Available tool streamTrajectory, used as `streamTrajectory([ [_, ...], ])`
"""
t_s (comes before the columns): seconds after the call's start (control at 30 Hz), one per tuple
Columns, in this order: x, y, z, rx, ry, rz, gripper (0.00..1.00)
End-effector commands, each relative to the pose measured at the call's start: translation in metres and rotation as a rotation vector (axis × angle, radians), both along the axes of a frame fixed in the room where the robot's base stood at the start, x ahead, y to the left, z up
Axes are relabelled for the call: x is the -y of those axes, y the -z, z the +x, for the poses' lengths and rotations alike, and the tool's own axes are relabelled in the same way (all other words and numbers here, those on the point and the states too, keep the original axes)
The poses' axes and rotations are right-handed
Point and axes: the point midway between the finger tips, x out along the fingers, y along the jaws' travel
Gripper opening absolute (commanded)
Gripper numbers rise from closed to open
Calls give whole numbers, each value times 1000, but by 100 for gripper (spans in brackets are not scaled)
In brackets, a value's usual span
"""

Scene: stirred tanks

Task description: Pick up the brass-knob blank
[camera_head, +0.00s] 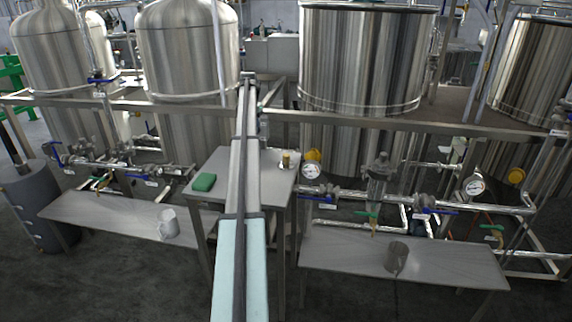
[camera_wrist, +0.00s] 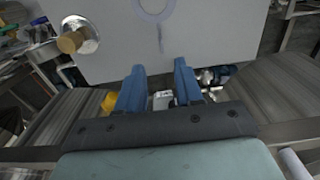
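The brass-knob blank (camera_head: 287,159) stands on the small grey table (camera_head: 222,165), near its right edge in the head view. It is a small brass knob on a pale metal disc. In the wrist view the brass-knob blank (camera_wrist: 72,41) shows at the upper left, knob toward the left, near the table's edge. My gripper (camera_wrist: 159,66) shows two blue fingers standing apart with nothing held between them. The blank lies left of and beyond the left finger, not touching it. In the head view I cannot make out the fingers.
A green sponge (camera_head: 203,182) lies on the table's left part. A pale ring mark (camera_wrist: 170,8) shows on the tabletop in the wrist view. Lower benches hold a white mug (camera_head: 168,223) and a metal cup (camera_head: 397,257). Pipes, gauges and large tanks (camera_head: 365,60) stand behind.

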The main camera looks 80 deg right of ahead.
Motion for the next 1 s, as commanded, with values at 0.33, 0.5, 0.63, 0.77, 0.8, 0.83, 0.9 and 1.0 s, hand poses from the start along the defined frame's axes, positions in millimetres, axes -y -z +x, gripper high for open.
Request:
streamTrajectory([
  [0.33,0,0,0,0,0,0,64],
  [0.5,0,0,1,0,0,0,64],
  [0.63,-6,6,19,-9,-3,-7,64],
  [0.77,-23,21,67,-38,-7,-28,64],
  [0.8,-31,26,87,-48,-9,-39,64],
  [0.83,-37,31,102,-57,-10,-48,64],
  [0.9,-53,42,138,-77,-13,-71,64],
  [1.0,-79,58,187,-102,-19,-104,64],
])
